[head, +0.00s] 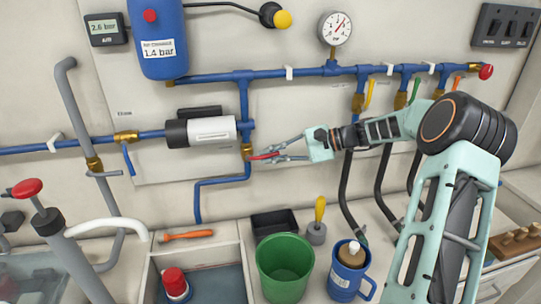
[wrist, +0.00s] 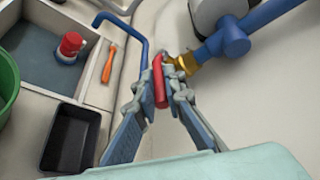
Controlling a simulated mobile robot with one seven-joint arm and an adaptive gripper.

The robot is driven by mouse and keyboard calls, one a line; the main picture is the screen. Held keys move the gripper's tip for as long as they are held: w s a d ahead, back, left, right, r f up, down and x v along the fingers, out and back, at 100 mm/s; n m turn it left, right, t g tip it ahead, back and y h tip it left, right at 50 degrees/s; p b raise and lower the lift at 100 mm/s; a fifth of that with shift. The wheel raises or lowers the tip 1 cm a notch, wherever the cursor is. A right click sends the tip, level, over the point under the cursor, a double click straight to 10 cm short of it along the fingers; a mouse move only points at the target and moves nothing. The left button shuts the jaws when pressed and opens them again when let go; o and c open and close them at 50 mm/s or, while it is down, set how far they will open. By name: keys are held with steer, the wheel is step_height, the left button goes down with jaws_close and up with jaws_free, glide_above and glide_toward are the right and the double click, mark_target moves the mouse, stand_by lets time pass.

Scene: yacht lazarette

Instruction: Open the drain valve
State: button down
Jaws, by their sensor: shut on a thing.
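The drain valve is a brass body (head: 247,150) with a red lever (head: 264,156), set below the blue pipe next to the white pump. The lever sticks out to the right toward my gripper (head: 284,150). In the wrist view the red lever (wrist: 159,82) lies between my fingertips (wrist: 160,90), and the brass body (wrist: 187,62) shows beyond it. My gripper is shut on the lever. The fingers hide part of the lever's sides. A thin blue drain pipe (head: 198,200) runs down from the valve, and its bent end shows in the wrist view (wrist: 130,20).
A green bucket (head: 285,270), a black tray (head: 274,223) and a blue mug (head: 347,275) stand below. The white pump (head: 210,131) is just left of the valve. Several coloured valve levers and black hoses are at the right. An orange screwdriver (head: 188,235) lies at lower left.

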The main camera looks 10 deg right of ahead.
steer(key=r+h+p, duration=0.1)
steer(key=r+h, duration=0.1)
steer(key=h, duration=0.1)
steer(key=shift+a+r+n+g+p, duration=0.1)
steer(key=shift+a+n+g+p, duration=0.2)
steer(key=shift+n+p, duration=0.1)
steer(key=shift+a+r+n+h+p, duration=0.15)
steer(key=shift+a+r+h+p, duration=0.2)
steer(key=shift+h, duration=0.4)
steer(key=shift+r+n+h+p, duration=0.15)
steer(key=shift+h+p, duration=0.25)
steer(key=shift+h, duration=0.35)
steer(key=c, duration=2)
jaws_free()
steer(key=v, duration=1.2)
steer(key=shift+w+r, duration=0.1)
